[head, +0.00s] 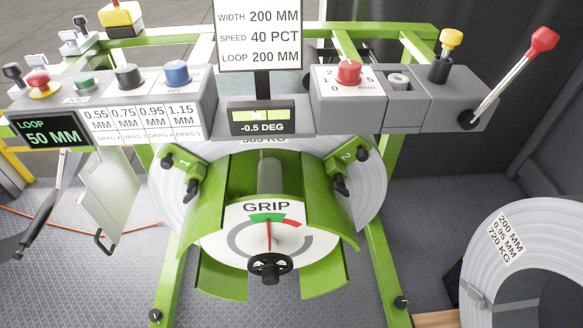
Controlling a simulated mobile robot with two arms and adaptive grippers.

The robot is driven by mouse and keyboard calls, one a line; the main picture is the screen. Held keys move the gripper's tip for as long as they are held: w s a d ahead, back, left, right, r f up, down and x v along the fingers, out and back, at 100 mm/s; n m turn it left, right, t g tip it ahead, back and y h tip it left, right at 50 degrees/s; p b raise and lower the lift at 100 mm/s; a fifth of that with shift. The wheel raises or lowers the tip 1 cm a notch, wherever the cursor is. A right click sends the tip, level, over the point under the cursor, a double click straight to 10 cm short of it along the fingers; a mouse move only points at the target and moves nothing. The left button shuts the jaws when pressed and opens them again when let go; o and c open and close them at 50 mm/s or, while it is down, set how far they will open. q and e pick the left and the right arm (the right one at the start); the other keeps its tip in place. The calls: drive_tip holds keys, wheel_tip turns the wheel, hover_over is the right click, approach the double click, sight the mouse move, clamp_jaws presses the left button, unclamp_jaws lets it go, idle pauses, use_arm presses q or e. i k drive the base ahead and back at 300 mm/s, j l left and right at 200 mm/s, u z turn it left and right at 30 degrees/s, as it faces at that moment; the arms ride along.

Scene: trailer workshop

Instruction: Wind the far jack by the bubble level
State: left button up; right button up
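A level display (262,119) sits in the middle of the grey console, with a light yellowish bar and a reading of -0.5 DEG. No part is labelled as a jack, and I cannot tell which one is the far jack. A small black knob (401,302) sits low on the right green leg, and another (155,315) low on the left leg. A black handwheel (270,268) is below the GRIP dial (268,228), whose needle points nearly straight up at the green band. Neither of my grippers shows in the head view.
The console carries several knobs, a red knob (349,72) and a red-tipped lever (542,39) at the right. A LOOP display (50,137) reads 50 MM. A strip coil (500,270) stands at the right. A grey plate (110,195) hangs at left. Ribbed floor shows between.

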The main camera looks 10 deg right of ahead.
sight(400, 302)
drive_tip(key=z, duration=1.55)
